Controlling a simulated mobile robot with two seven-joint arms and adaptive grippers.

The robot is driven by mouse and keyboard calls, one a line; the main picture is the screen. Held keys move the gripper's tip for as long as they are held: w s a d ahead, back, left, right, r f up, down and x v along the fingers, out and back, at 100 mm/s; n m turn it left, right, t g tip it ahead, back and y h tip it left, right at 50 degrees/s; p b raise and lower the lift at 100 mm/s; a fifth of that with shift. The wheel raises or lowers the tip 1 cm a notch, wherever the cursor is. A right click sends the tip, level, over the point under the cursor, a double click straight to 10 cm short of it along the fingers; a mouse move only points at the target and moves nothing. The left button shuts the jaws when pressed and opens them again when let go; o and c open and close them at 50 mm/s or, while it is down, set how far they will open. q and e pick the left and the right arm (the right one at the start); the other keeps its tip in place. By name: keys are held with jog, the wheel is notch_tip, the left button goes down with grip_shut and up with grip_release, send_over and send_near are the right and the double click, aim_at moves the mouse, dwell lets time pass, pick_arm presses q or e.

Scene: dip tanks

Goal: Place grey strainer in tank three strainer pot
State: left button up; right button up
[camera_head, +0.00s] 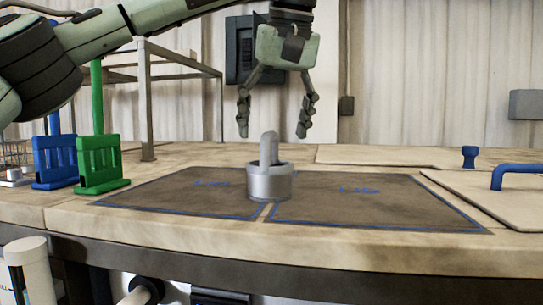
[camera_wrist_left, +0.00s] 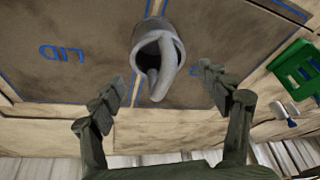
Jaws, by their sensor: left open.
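The grey strainer (camera_head: 268,184) is a short metallic cylinder with an upright grey handle. It stands on the table near the seam between two dark, blue-outlined panels. It also shows in the left wrist view (camera_wrist_left: 157,32), with its handle pointing between the fingers. My left gripper (camera_head: 273,132) is open and empty above the strainer, fingers pointing down, one to each side of the handle's line. The fingers also show in the left wrist view (camera_wrist_left: 164,80), apart from the strainer. My right gripper is not in view. I cannot identify tank three or its strainer pot.
Green (camera_head: 100,165) and blue (camera_head: 55,160) slotted pieces with upright handles stand at the left. A metal frame (camera_head: 145,100) rises behind them. A pale lid (camera_head: 500,196) with a blue handle lies at the right. The blue-outlined panels (camera_head: 360,203) are otherwise clear.

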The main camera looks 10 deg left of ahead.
pick_arm(q)
jog(key=r+m, duration=0.1)
jog(key=s+r+m, duration=0.1)
jog(key=m, duration=0.1)
jog(key=r+m, duration=0.2)
jog(key=shift+s+a+t+b, duration=0.1)
jog(key=shift+s+t+b, duration=0.2)
jog(key=shift+b, duration=0.1)
jog(key=c, duration=0.6)
jog(key=shift+m, duration=0.5)
jog(key=shift+b+x, duration=0.75)
jog(key=shift+x, duration=2.8)
jog(key=shift+c, duration=0.2)
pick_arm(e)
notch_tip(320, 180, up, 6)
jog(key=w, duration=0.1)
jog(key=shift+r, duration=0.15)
